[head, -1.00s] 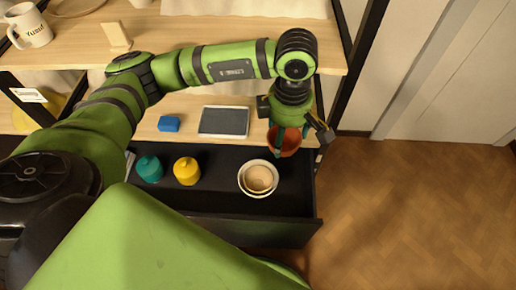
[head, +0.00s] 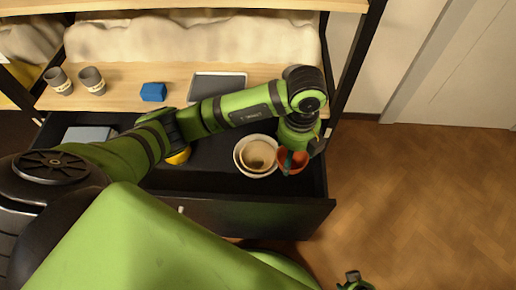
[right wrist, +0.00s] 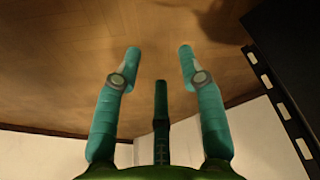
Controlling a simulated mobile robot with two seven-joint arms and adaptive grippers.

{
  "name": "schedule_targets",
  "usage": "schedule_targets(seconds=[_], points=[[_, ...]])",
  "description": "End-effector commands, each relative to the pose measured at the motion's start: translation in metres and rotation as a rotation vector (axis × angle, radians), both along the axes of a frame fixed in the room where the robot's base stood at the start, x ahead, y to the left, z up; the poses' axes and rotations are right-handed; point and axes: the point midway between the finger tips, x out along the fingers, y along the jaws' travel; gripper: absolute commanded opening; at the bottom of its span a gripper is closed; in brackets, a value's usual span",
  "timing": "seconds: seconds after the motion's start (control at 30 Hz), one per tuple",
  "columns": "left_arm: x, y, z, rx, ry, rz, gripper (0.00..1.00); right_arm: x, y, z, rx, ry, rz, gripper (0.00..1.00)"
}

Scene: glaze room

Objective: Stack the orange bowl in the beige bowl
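The beige bowl (head: 257,147) sits inside a larger white bowl (head: 238,160) in the open black drawer. My left gripper (head: 291,160) is shut on the rim of the orange bowl (head: 299,166), a teal finger showing inside it. The orange bowl is just right of the white bowl's rim; whether they touch or how high it is held I cannot tell. My right gripper (right wrist: 160,60) is open and empty over the wooden floor in the right wrist view. Part of it shows at the bottom of the head view (head: 354,282).
The drawer's front wall (head: 250,216) and right side border the bowls. A yellow jar (head: 179,157) is mostly hidden under my left arm. Floor at right is clear.

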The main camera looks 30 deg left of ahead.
Motion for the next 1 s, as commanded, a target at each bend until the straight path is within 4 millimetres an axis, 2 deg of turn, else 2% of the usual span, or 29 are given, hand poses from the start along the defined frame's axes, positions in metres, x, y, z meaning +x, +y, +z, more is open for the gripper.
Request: schedule_targets(seconds=[0.3, 0.5, 0.63, 0.83, 1.0], points=[[0.013, 0.071, -0.044, 0.006, 0.002, 0.008, 0.35, 0.012, 0.001, 0.023, 0.001, -0.02, -0.003, 0.4], [0.02, 0.101, -0.062, 0.002, 0.0, 0.003, 0.35, 0.017, 0.001, 0.038, 0.002, -0.028, -0.005, 0.4], [0.021, 0.107, -0.067, 0.002, 0.001, 0.0, 0.35, 0.018, 0.002, 0.042, 0.002, -0.031, -0.005, 0.4], [0.021, 0.108, -0.096, 0.0, 0.003, 0.0, 0.35, 0.022, 0.002, 0.058, 0.003, -0.044, -0.007, 0.4], [0.022, 0.108, -0.105, 0.001, 0.0, -0.001, 0.35, 0.022, 0.001, 0.067, 0.003, -0.045, -0.008, 0.4]])
